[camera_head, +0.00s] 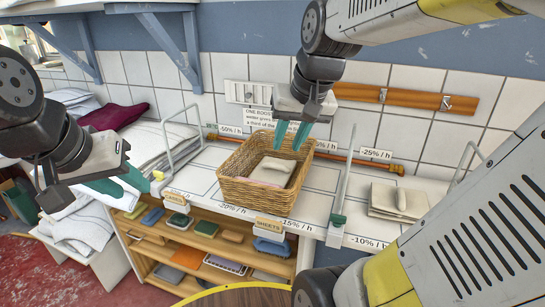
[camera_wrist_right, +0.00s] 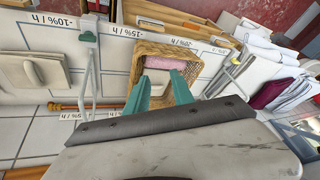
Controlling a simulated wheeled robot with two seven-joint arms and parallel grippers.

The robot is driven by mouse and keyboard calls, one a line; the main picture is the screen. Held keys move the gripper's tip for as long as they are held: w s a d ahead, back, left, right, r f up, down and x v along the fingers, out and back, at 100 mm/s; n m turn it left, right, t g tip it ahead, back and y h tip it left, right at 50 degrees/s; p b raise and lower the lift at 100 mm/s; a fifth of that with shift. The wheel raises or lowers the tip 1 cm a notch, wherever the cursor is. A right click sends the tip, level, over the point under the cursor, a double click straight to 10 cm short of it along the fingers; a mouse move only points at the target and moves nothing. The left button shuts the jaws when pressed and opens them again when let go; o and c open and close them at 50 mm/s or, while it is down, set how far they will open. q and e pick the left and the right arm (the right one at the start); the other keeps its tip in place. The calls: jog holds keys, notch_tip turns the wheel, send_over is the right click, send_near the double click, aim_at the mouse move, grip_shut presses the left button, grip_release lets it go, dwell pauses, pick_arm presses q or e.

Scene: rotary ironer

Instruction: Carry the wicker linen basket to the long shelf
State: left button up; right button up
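The wicker linen basket (camera_head: 240,190) stands upright on the long white shelf (camera_head: 325,180), between two wire dividers. Folded pale cloths (camera_head: 268,172) lie inside, one pinkish. My right gripper (camera_head: 292,137) points down over the basket's back part with its teal fingers apart and nothing visible between them. In the right wrist view the basket (camera_wrist_right: 202,62) shows beyond the spread fingers; I cannot tell whether they touch the rim. My left gripper (camera_head: 122,183) is at the left, short of the shelf's left end, with its fingers apart and empty.
Wire dividers (camera_head: 341,180) rise from the shelf on either side of the basket. Folded linen (camera_head: 398,201) lies on the shelf at the right. White linen (camera_head: 160,140) is piled at the left.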

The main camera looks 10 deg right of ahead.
jog(key=s+a+f+n+t, duration=0.1)
jog(key=s+a, duration=0.2)
jog(key=s, duration=0.4)
jog(key=shift+f+n+y, duration=0.25)
jog(key=shift+n+y, duration=0.15)
